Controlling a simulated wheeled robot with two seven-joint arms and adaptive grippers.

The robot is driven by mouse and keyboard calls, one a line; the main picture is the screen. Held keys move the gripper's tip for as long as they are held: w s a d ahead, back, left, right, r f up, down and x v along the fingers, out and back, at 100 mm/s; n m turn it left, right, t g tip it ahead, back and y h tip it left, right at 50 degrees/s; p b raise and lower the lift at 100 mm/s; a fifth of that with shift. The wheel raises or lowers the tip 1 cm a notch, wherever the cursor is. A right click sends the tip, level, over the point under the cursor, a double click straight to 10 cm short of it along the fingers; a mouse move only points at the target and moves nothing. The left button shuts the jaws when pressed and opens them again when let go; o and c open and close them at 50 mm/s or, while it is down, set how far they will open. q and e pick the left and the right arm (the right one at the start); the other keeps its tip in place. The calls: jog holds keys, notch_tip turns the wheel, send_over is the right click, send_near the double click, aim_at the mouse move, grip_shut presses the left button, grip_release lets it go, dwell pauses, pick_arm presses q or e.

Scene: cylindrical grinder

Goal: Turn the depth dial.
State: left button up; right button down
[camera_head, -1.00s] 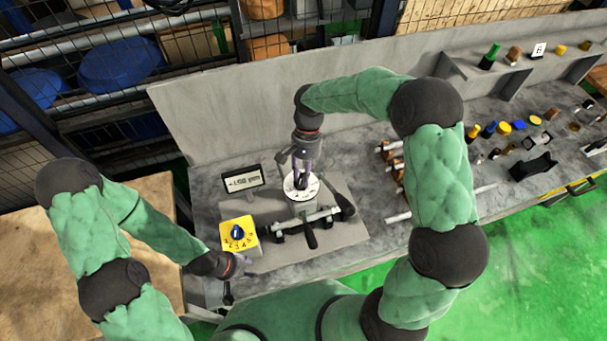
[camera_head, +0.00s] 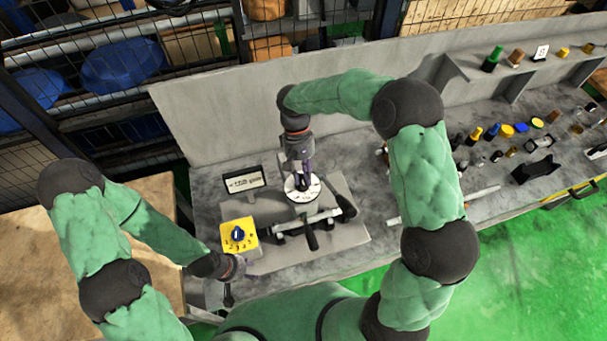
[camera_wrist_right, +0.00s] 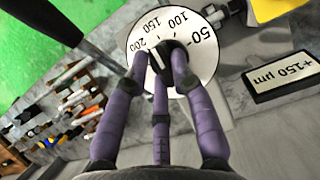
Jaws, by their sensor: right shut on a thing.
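The depth dial (camera_head: 303,196) is a white disc with black numbers on the grey machine base, left of the bench's middle. In the right wrist view the disc (camera_wrist_right: 205,73) shows 50, 100, 150 and 200 around a dark central knob. My right gripper (camera_head: 302,184) comes down on it from above, its purple fingers shut on the knob. A small display (camera_wrist_right: 283,78) reads +150 µm; it stands left of the dial in the head view (camera_head: 244,182). My left gripper (camera_head: 240,268) hangs low near the bench's front edge, below the yellow box; its fingers are hard to make out.
A yellow box with a blue knob (camera_head: 239,234) is left of the dial. A bar with a black lever (camera_head: 309,233) lies just in front of it. Several small parts (camera_head: 507,131) stand on the bench at the right.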

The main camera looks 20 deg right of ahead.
jog(key=c, duration=1)
grip_release()
jog(key=shift+c, duration=0.2)
jog(key=v, duration=1.2)
